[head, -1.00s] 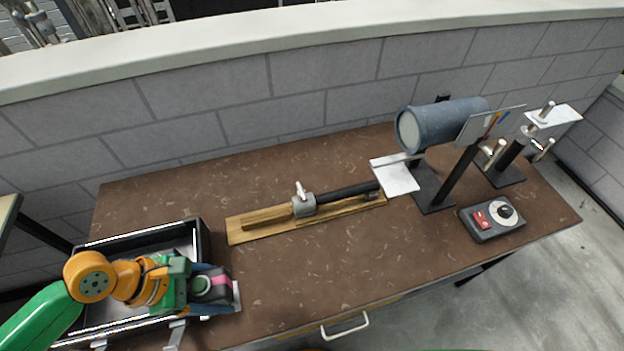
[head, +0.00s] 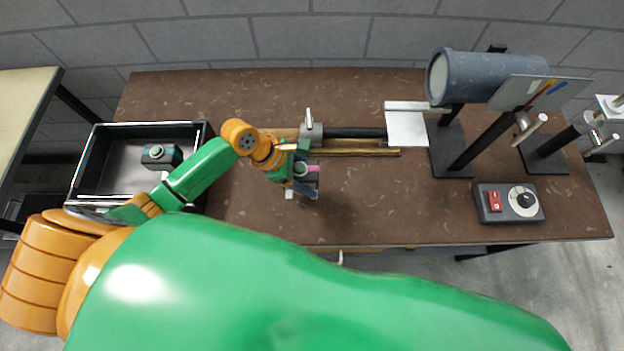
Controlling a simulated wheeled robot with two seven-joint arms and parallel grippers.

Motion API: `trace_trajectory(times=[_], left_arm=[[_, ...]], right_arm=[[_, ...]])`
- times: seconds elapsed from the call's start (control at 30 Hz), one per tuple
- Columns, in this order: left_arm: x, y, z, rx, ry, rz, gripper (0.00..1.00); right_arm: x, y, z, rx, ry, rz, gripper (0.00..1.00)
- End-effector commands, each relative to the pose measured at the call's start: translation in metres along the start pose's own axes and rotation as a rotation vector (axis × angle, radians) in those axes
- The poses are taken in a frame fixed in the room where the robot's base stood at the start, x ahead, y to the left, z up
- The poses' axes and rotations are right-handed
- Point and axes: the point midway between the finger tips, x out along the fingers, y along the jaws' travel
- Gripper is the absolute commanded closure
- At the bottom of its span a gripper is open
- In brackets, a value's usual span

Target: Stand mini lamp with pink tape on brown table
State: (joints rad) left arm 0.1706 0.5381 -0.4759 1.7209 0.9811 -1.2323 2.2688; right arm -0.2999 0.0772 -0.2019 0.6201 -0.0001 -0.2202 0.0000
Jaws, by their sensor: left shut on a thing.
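My left gripper (head: 301,182) is shut on the mini lamp with pink tape (head: 313,169), a small dark block with a pink band. It holds the lamp over the front middle of the brown table (head: 380,208). I cannot tell whether the lamp touches the table. Fingers and wrist hide part of the lamp. My right gripper is not in view; a large green part of my own arm fills the bottom of the picture.
A black tray (head: 88,165) at the table's left holds another small dark lamp (head: 161,156). Behind my left gripper lies a wooden board with a rod (head: 350,132). A blue cylinder (head: 485,76) and a control box (head: 508,203) stand right.

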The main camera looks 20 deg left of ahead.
Motion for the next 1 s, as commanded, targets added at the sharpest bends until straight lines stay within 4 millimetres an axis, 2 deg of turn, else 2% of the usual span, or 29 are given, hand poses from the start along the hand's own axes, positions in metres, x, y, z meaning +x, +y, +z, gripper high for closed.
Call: trace_trajectory(times=[0.1,0.23,0.6,0.63,0.7,0.73,1.0], left_arm=[[0.018,0.006,0.0,0.0,-0.001,0.001,1.0],[0.036,0.006,-0.014,-0.002,0.002,0.0,1.0],[0.042,0.006,-0.018,-0.001,0.0,0.002,1.0],[0.041,0.006,-0.018,-0.001,0.001,0.001,0.22],[0.041,0.006,-0.018,-0.001,0.001,0.001,0.03],[0.041,0.006,-0.018,-0.001,0.001,0.001,0.0],[0.036,0.006,-0.016,0.0,0.001,0.002,0.0]], right_arm=[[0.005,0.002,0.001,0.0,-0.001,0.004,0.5],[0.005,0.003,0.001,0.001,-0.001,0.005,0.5],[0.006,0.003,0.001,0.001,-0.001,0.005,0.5],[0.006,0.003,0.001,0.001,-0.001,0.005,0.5],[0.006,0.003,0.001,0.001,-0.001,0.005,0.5],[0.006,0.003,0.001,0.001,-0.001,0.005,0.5],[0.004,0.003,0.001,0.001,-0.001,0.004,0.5]])
